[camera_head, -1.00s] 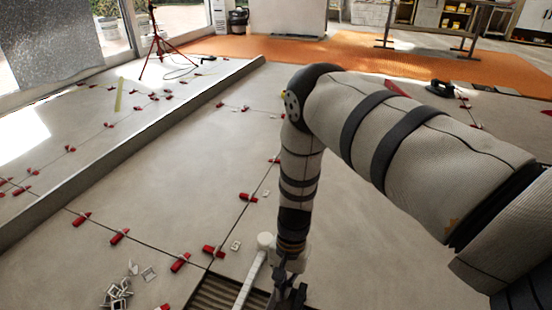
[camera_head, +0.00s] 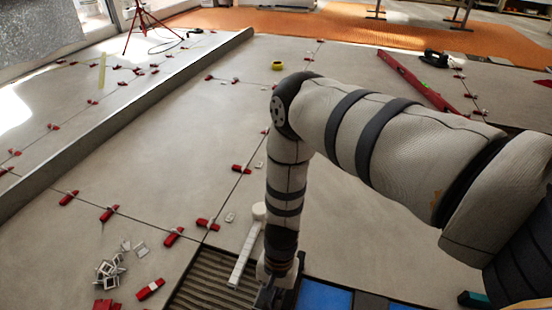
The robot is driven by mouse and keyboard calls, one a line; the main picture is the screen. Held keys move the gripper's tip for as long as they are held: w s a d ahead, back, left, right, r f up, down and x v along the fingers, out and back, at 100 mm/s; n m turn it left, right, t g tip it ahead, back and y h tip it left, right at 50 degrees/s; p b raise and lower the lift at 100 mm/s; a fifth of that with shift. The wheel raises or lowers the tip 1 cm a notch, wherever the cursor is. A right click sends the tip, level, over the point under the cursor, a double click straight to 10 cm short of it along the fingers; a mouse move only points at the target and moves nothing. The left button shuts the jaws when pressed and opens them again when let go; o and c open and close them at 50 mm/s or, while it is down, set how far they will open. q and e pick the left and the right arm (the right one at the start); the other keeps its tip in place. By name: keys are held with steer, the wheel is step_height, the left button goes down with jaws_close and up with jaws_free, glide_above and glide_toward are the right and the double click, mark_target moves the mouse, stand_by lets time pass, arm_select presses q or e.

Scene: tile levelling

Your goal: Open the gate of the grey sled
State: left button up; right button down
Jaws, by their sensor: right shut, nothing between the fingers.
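My right arm comes in from the right and bends down, and my right gripper (camera_head: 268,296) shows small and dark at the bottom edge, partly cut off. It is shut with nothing in it. It hangs beside a white mallet (camera_head: 245,254), at the edge of a dark ribbed bed (camera_head: 210,278) in the floor; I cannot tell if it touches anything. I cannot make out a grey sled or its gate in this view. My left gripper is out of view.
Blue patches (camera_head: 322,296) lie at the bottom.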

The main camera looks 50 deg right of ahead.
arm_select(q)
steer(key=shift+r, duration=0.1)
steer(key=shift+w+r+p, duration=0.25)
steer(key=shift+p, duration=0.3)
arm_select(e)
steer(key=shift+s+a+r+h, duration=0.1)
steer(key=shift+a+r+h, duration=0.1)
steer(key=shift+a+h, duration=0.15)
